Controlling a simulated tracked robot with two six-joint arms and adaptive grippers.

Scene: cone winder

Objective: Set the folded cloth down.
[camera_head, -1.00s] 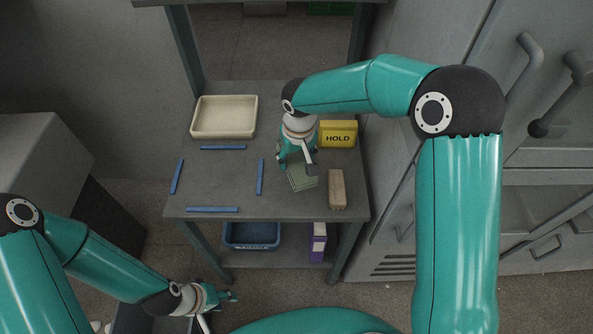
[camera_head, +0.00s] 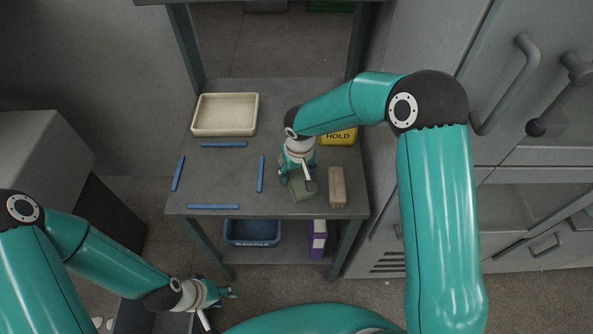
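The folded cloth (camera_head: 302,193) is a small grey-green square pad at the front middle of the table (camera_head: 240,180), right of the blue strips and left of a tan block. My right gripper (camera_head: 298,184) points down over it, its fingers at the cloth's far part, and appears shut on it. The fingers and wrist hide part of the cloth. I cannot tell whether its underside touches the table. My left gripper (camera_head: 228,293) is low in front of the table, away from the cloth; its fingers are too small to read.
Several blue strips (camera_head: 261,174) outline an empty area on the table's left. A cream tray (camera_head: 225,115) stands behind it. The tan block (camera_head: 337,187) and a yellow HOLD box (camera_head: 340,136) are at the right. A blue bin (camera_head: 252,232) and purple box (camera_head: 318,240) are below.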

